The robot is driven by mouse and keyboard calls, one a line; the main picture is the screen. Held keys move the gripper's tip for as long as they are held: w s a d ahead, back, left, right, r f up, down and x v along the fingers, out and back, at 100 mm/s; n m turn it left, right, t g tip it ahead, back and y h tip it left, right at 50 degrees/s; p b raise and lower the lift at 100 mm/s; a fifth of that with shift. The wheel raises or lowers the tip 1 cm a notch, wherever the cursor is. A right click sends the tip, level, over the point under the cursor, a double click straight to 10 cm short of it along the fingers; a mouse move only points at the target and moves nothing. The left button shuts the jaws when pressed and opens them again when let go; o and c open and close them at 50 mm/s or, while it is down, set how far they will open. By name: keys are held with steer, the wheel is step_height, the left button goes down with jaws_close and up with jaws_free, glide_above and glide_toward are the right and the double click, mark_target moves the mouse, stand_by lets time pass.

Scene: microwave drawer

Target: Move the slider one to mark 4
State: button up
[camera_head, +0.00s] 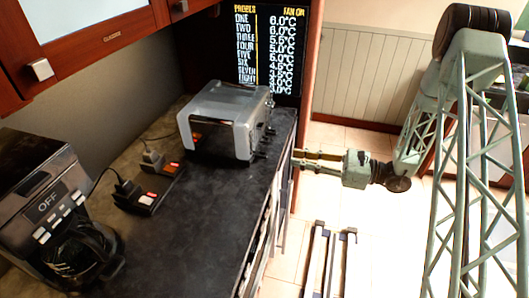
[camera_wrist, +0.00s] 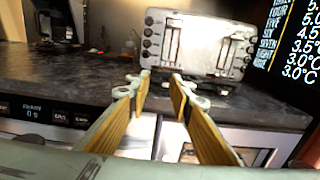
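A silver toaster-like appliance (camera_head: 222,115) stands on the dark counter. Its end with round knobs and slot-like controls shows in the wrist view (camera_wrist: 195,42). I cannot tell which control is slider one, and no mark numbers can be read. My gripper (camera_head: 295,160) is at the counter's front edge, to the right of the appliance and apart from it. In the wrist view the two yellow fingers of my gripper (camera_wrist: 162,84) are apart with a gap between them. Nothing is held. The fingers point toward the counter edge below the appliance.
A coffee maker reading OFF (camera_head: 50,215) and small dark blocks with red switches (camera_head: 146,190) are on the counter (camera_head: 205,225). A temperature display (camera_head: 268,48) is behind. A control panel reading 0 s (camera_wrist: 45,112) is under the counter. Two rails (camera_head: 330,255) stand out over the floor.

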mark_target(258, 152)
steer(key=shift+b+x, duration=0.3)
steer(key=shift+x, duration=6.2)
jaws_close()
